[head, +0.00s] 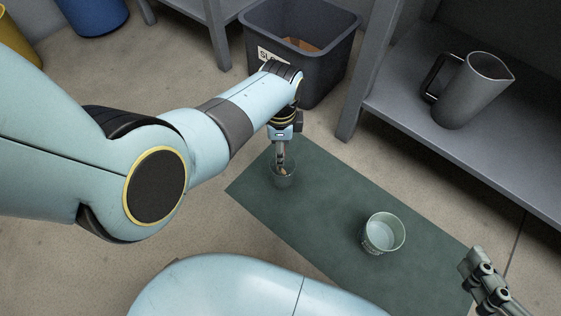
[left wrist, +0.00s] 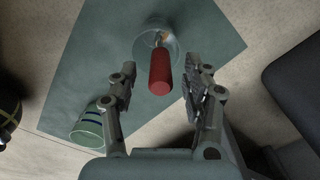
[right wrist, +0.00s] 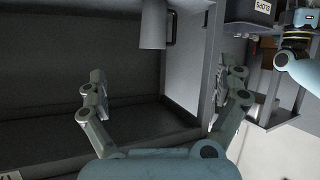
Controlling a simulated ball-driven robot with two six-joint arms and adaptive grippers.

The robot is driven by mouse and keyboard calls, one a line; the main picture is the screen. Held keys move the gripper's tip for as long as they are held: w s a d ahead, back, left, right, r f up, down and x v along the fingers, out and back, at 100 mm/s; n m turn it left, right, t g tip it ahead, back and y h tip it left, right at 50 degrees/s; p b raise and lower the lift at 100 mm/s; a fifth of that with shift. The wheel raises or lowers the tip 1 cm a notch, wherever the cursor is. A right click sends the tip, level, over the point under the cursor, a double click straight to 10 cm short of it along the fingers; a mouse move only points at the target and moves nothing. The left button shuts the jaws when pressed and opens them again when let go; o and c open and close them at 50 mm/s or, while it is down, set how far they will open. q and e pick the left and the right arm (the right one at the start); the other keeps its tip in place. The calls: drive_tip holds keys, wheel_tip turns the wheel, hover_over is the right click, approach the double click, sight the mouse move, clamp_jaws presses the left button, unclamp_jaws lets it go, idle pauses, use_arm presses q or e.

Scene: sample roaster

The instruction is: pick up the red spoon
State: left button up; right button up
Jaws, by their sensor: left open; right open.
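The red spoon (left wrist: 160,72) leans in a clear glass (left wrist: 158,38), its red handle pointing toward the left wrist camera. In the head view this glass (head: 284,178) stands on the green mat (head: 325,215), and the spoon's handle is mostly hidden by my left gripper (head: 281,148). My left gripper is open just above the glass. In the left wrist view its fingers are on either side of the handle, with gaps showing. My right gripper (head: 484,278) is open and empty beside the mat's right end.
A second glass (head: 384,234) stands on the mat to the right. A grey jug (head: 472,92) stands on the shelf (head: 415,115) at right. A dark bin (head: 310,65) is behind the mat. The mat between the glasses is clear.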

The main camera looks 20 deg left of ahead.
use_arm(q)
drive_tip(key=shift+f, duration=0.35)
clamp_jaws()
use_arm(e)
drive_tip(key=shift+w+a+r+t, duration=0.15)
drive_tip(key=shift+w+r+t, duration=0.5)
drive_tip(key=shift+r, duration=0.25)
